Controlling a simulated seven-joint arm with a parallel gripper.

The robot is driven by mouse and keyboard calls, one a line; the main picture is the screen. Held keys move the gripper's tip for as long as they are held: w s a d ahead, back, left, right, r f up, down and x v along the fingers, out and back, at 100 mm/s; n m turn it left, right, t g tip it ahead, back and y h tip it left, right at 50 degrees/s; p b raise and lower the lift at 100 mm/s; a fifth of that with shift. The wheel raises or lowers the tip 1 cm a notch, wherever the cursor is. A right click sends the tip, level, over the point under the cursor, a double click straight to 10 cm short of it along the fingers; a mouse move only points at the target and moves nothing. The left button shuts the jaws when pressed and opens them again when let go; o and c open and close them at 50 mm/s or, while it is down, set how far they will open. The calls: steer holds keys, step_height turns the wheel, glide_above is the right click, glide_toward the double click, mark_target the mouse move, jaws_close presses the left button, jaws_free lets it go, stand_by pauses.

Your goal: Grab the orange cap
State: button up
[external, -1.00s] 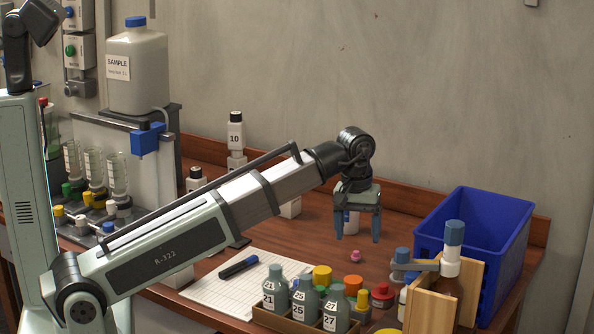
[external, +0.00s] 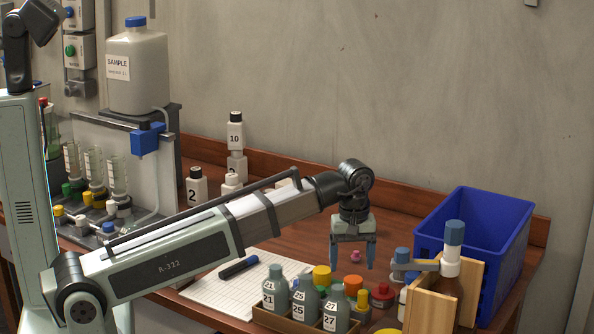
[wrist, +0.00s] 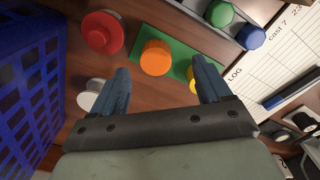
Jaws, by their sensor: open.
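The orange cap (external: 353,282) stands among other caps behind the small grey bottles in the external view, partly hidden by its neighbours. In the wrist view the orange cap (wrist: 155,57) sits on a green strip, between and just beyond my fingertips. My gripper (external: 352,264) is open and points down, above and slightly behind the cap in the external view. In the wrist view my gripper (wrist: 160,68) has its two blue fingers spread apart with nothing between them.
A red cap (wrist: 102,32) and a yellow cap (wrist: 195,86) sit close to the orange one. A blue crate (external: 508,262) stands at the right. A wooden holder (external: 430,309) with a brown bottle and the grey bottles (external: 336,313) crowd the front.

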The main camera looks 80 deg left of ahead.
mark_target(353, 279)
steer(key=shift+w+a+f, duration=0.1)
steer(key=shift+w+f, duration=0.05)
steer(key=shift+f, duration=0.95)
steer(key=shift+w+a+f, duration=0.15)
steer(key=shift+f, duration=0.9)
steer(key=shift+w+a+f, duration=0.1)
steer(key=shift+w+f, duration=0.05)
steer(key=shift+f, duration=0.95)
steer(key=shift+c, duration=0.3)
steer(key=c, duration=1)
steer(key=shift+r, duration=0.1)
